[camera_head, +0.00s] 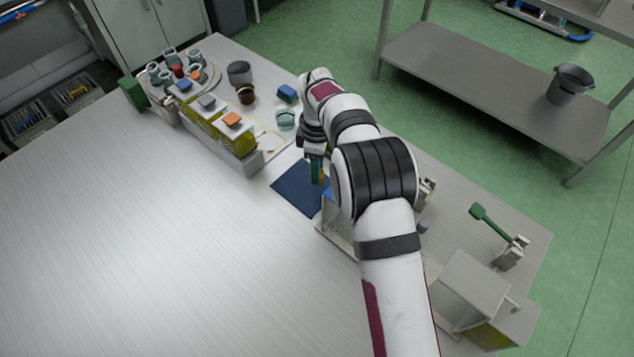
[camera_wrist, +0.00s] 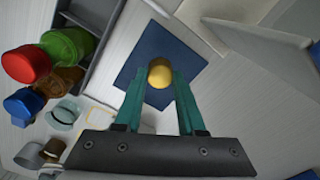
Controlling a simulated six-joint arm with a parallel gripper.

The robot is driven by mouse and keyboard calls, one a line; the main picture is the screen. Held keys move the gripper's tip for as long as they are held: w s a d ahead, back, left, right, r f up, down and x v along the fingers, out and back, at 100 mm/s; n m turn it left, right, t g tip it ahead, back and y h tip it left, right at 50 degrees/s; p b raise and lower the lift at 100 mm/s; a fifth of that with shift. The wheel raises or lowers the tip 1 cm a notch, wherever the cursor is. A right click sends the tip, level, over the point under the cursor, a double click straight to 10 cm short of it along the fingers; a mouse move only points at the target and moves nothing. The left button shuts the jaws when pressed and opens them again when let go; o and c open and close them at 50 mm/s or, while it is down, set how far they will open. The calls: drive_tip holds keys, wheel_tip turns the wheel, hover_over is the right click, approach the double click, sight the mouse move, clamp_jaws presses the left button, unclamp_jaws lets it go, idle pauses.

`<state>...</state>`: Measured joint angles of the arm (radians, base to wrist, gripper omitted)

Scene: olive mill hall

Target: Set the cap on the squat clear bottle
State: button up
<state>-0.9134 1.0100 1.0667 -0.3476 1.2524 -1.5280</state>
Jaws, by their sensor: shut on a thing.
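My gripper (camera_head: 317,180) is low over the blue mat (camera_head: 290,192), partly hidden by my wrist. In the wrist view my gripper (camera_wrist: 160,88) has its teal fingers closed on a round, domed yellow piece, which looks like the cap (camera_wrist: 160,72). The blue mat (camera_wrist: 133,72) lies beneath it; I cannot tell whether they touch. A squat, pale clear vessel (camera_head: 285,119), likely the squat clear bottle, stands beyond the mat. It seems to show in the wrist view too (camera_wrist: 66,112), left of the fingers and apart from them.
A rack (camera_head: 250,162) with several colour-capped containers stands left of the mat. A clear panel stands beside my arm. The left front table is bare.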

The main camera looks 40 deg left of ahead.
drive_tip(key=shift+r, duration=1.35)
